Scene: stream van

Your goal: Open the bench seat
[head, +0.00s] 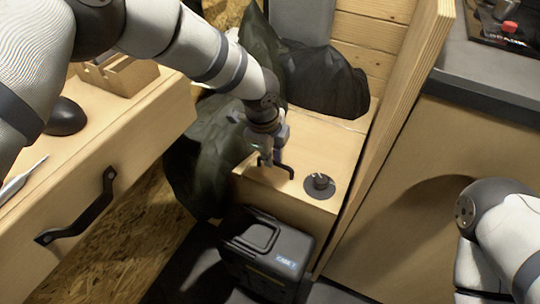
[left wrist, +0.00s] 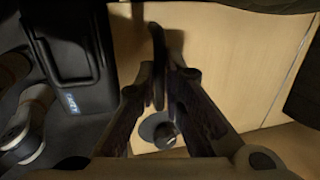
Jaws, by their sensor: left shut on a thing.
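The bench seat (head: 300,198) is a light wooden box with a flat top, between a wooden partition and a dark green cloth. Its top also shows in the left wrist view (left wrist: 225,50). A black handle (head: 284,169) stands on the top; in the left wrist view the handle (left wrist: 158,50) runs between my fingers. My left gripper (head: 272,160) points down over the top and is shut on the handle. A round dark knob (head: 320,183) sits beside it on the top. The seat looks closed. My right arm shows at the right edge, but its gripper is out of view.
A black case (head: 265,255) stands on the floor against the seat's front. A wooden drawer unit (head: 120,150) with a black handle is at left. The wooden partition (head: 395,110) borders the seat at right.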

